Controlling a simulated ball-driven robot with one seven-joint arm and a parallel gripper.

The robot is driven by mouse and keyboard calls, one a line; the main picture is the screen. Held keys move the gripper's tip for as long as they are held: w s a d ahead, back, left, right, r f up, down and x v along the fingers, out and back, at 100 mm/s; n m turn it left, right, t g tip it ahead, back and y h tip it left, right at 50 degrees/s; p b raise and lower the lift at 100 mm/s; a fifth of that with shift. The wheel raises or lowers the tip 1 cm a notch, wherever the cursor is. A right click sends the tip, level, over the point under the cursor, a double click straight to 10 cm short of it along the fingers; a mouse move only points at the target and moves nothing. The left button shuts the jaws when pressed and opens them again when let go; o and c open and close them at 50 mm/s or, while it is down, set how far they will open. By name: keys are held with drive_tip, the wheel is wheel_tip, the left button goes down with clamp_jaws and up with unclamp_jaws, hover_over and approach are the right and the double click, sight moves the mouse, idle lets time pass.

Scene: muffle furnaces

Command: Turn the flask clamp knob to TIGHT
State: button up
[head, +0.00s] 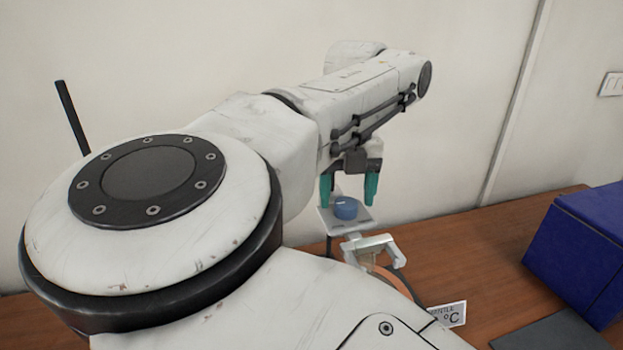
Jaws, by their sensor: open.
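The flask clamp knob (346,208) is a small blue cylinder on a pale plate (325,219) in the head view, right of the middle. Its markings are too small to read. My gripper (350,193) points down with its two teal fingers apart, one to each side above the knob. It is open and holds nothing. I cannot tell exactly how high the fingertips are over the knob. A white clamp (385,244) sits just below the plate, around what seems to be a flask neck, mostly hidden by my arm.
An orange-rimmed round device (398,283) with a "°C" sign (449,314) stands below the clamp, partly hidden. A blue box (585,250) and a dark flat slab (550,332) are at the right. The wooden table (475,240) is clear between. A wall stands behind.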

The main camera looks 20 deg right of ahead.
drive_tip(key=shift+f, duration=0.65)
drive_tip(key=shift+c, duration=0.4)
drive_tip(key=c, duration=1)
